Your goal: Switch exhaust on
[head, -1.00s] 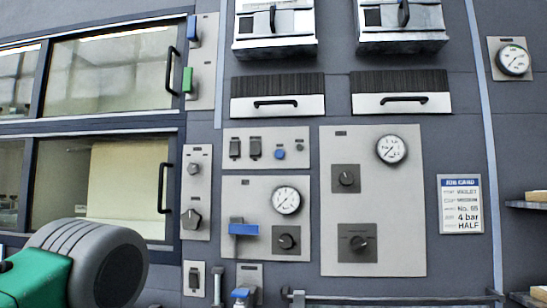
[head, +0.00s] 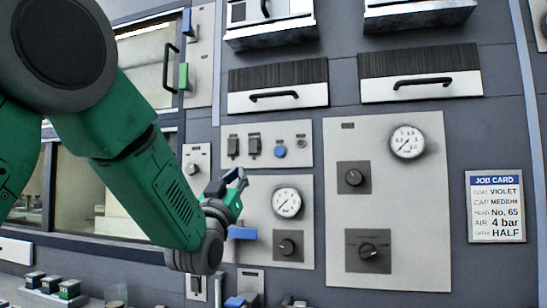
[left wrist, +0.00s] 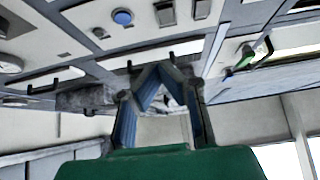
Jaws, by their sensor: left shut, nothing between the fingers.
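A grey switch panel (head: 292,160) on the wall carries two dark rocker switches, the left one (head: 233,146) and the right one (head: 254,145), then a blue button (head: 281,152) and a small knob (head: 301,143). Their labels are too small to read, so I cannot tell which is the exhaust. My left gripper (head: 236,180) is shut and empty, just below the rockers in the head view. In the left wrist view its fingertips (left wrist: 159,68) meet, and the blue button (left wrist: 122,17) and rockers (left wrist: 165,12) show above them. My right gripper is not in view.
A larger panel (head: 388,275) with a gauge is to the right, beside a job card (head: 496,206). Drawer handles (head: 273,95) stick out above. Small blocks (head: 50,284) stand at lower left.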

